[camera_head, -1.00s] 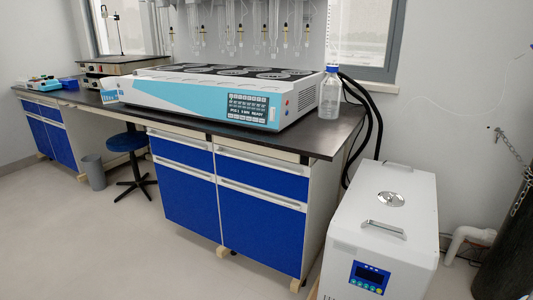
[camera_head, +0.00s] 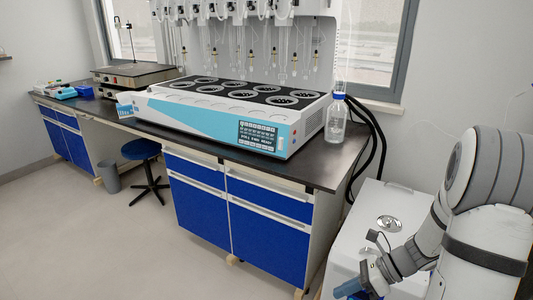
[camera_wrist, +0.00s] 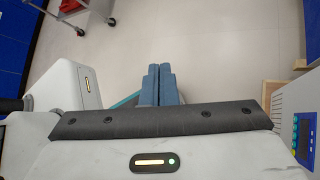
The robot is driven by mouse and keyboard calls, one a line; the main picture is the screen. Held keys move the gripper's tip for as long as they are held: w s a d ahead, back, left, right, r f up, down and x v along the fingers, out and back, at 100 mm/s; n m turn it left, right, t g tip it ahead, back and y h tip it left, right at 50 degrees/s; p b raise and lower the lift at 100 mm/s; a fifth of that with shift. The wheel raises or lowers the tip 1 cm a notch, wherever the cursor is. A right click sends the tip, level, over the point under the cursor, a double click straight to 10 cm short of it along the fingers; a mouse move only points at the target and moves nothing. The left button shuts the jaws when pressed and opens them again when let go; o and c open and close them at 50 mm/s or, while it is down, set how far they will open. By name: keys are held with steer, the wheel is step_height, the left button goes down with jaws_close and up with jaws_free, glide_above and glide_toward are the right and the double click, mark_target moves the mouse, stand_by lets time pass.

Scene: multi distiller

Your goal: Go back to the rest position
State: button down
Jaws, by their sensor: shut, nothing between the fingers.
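My gripper (camera_head: 349,289) shows at the lower right of the head view, at the end of my grey and white arm, in front of the white chiller unit. In the wrist view my gripper (camera_wrist: 159,70) has its two blue fingers side by side, pressed together and empty, above the pale floor. The multi distiller (camera_head: 230,112) stands on the dark bench, apart from my gripper. Its lit panel faces front and glassware hangs above it.
The white chiller (camera_head: 376,222) stands right of the bench (camera_head: 318,172); it also shows at the right edge of the wrist view (camera_wrist: 292,105). A blue-capped bottle (camera_head: 336,122) is on the bench corner. A stool (camera_head: 141,150) and bin (camera_head: 108,176) stand left. Floor at front left is clear.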

steer(key=s+a+r+n+t+h+p, duration=0.1)
steer(key=s+r+n+h+p, duration=0.2)
steer(key=r+n, duration=0.5)
steer(key=s+a+r+n+h+p, duration=0.1)
steer(key=s+r+n+h+p, duration=0.2)
steer(key=r+n, duration=0.5)
steer(key=s+a+r+n+t+h+p, duration=0.1)
steer(key=s+a+r+n+h+p, duration=0.1)
steer(key=s+r+n+h+p, duration=0.2)
step_height(320, 180, up, 8)
steer(key=n+p, duration=0.3)
steer(key=n, duration=0.1)
steer(key=shift+f+t, duration=0.25)
steer(key=shift+t, duration=0.05)
steer(key=shift+s, duration=0.1)
